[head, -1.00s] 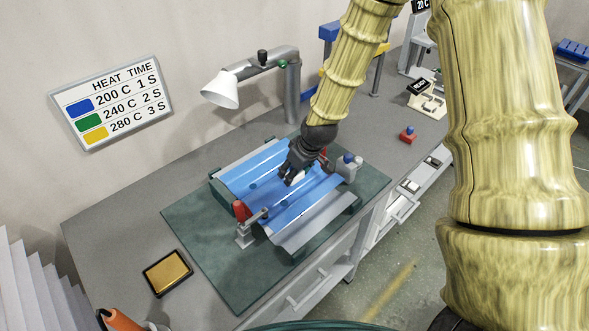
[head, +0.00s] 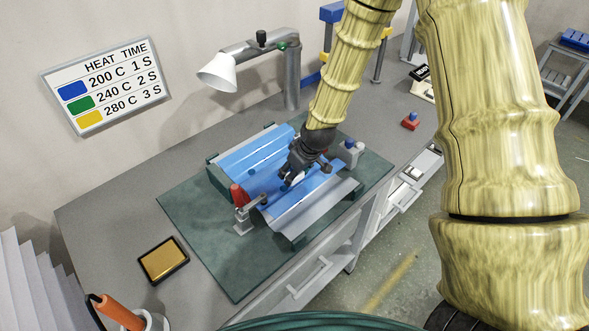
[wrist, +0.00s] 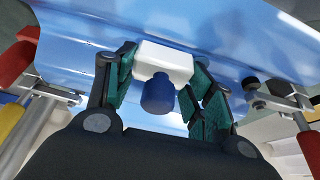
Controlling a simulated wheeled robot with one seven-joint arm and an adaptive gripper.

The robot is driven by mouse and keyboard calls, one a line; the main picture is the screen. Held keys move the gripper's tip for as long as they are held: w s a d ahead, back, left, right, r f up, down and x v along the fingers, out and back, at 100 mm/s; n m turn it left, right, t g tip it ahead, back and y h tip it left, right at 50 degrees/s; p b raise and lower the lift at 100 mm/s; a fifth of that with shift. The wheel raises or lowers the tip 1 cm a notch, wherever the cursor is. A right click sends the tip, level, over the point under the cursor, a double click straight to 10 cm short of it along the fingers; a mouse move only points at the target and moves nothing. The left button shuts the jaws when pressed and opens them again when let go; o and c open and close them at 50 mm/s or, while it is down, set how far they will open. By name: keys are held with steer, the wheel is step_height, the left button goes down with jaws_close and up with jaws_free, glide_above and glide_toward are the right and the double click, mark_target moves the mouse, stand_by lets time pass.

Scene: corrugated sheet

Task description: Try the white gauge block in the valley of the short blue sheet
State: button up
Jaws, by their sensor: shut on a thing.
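The short blue sheet (head: 250,163) lies with its ridges and valleys on a grey corrugated piece on the bench; its glossy surface fills the upper wrist view (wrist: 90,35). My gripper (head: 291,179) is over the front part of the blue sheet. In the wrist view my gripper (wrist: 162,80) is shut on the white gauge block (wrist: 165,60), which has a blue knob (wrist: 158,95). The block is between the green finger pads, close against the blue surface. I cannot tell whether it touches the valley. In the head view my fingers mostly hide the block.
A red-handled clamp (head: 238,196) stands at the sheet's left end, and another clamp is partly hidden behind my gripper. A white block with a blue knob (head: 349,148) stands right of the sheet. A lamp (head: 217,74) is behind. A gold-topped pad (head: 163,260) lies front left.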

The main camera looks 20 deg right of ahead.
steer(key=shift+f, duration=0.35)
stand_by(0.5)
steer(key=o, duration=1.2)
steer(key=shift+r, duration=0.1)
steer(key=shift+v, duration=5.9)
